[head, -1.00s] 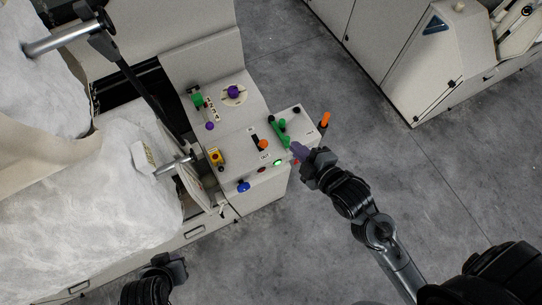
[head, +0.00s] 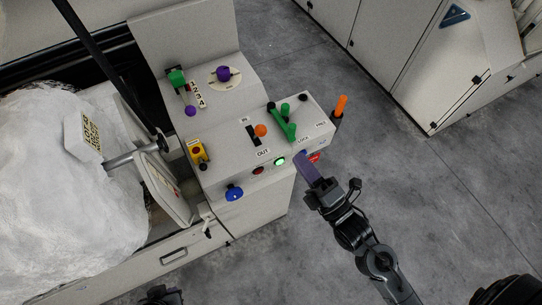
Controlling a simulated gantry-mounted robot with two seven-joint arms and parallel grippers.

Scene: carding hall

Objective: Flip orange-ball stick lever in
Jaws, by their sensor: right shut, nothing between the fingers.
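The orange-ball stick lever (head: 260,130) stands in a dark slot on the sloped top of the control panel (head: 225,150). A label reading OUT sits at the slot's near end and another small label at its far end. The ball is over the slot's right side; I cannot tell its exact setting. My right gripper (head: 304,160) is shut and empty, its purple-tinted fingers at the panel's front right edge, to the lower right of the orange ball and apart from it. My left gripper (head: 161,295) shows only partly at the bottom edge; its fingers are unclear.
Close by are a green handle (head: 283,122), a lit green button (head: 280,161), a red button (head: 258,170), a yellow switch (head: 198,151), a blue knob (head: 234,192) and an orange handle (head: 340,104). A purple knob (head: 222,73) sits farther back. Open floor lies right.

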